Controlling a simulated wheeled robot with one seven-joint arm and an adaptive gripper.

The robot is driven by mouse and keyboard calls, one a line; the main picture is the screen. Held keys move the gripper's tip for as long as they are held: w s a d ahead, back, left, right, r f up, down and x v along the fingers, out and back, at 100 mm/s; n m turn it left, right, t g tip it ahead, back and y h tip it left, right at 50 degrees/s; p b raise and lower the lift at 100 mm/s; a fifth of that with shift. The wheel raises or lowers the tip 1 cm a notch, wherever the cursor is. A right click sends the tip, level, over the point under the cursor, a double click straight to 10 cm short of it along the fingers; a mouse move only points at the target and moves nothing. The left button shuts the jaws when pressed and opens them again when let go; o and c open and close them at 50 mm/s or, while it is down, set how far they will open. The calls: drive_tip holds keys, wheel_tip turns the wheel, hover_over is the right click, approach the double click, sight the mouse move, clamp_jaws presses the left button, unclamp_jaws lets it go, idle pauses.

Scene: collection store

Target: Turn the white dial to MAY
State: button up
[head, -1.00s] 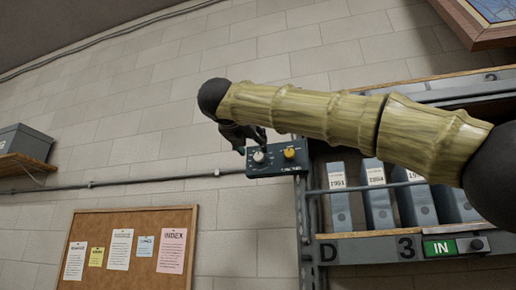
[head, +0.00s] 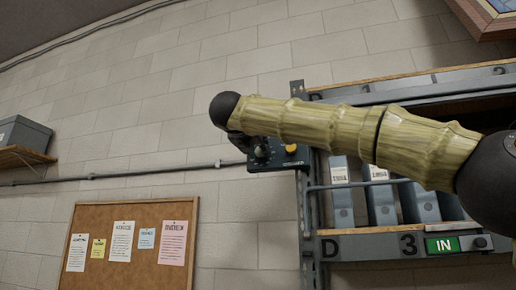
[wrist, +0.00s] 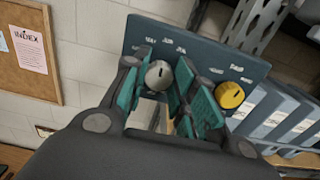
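The white dial (wrist: 158,75) sits on a dark blue-grey control box (wrist: 194,52) on the wall. A short dark mark shows on its face; the white labels around it are too small to read. My gripper (wrist: 163,68) is open, with its teal-padded fingers on either side of the white dial. The gaps are small, and I cannot tell whether the pads touch it. A yellow dial (wrist: 230,95) is to the right, just outside the right finger. In the head view, my gripper (head: 258,150) is in front of the box (head: 278,164) and mostly hides the white dial.
A shelf rack with blue-grey binders (head: 381,203) stands right of the box, its upright (head: 305,225) close by. A cork board (head: 95,218) hangs at lower left. A thin conduit (head: 150,173) runs along the wall to the box.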

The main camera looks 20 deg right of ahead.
drive_tip(key=shift+c, duration=1.3)
drive_tip(key=shift+d, duration=0.1)
drive_tip(key=shift+w+n, duration=0.1)
drive_tip(key=shift+n, duration=2.7)
drive_tip(key=o, duration=0.8)
drive_tip(key=shift+o, duration=1.1)
drive_tip(key=shift+w+d+f, duration=0.1)
drive_tip(key=shift+w+f, duration=0.05)
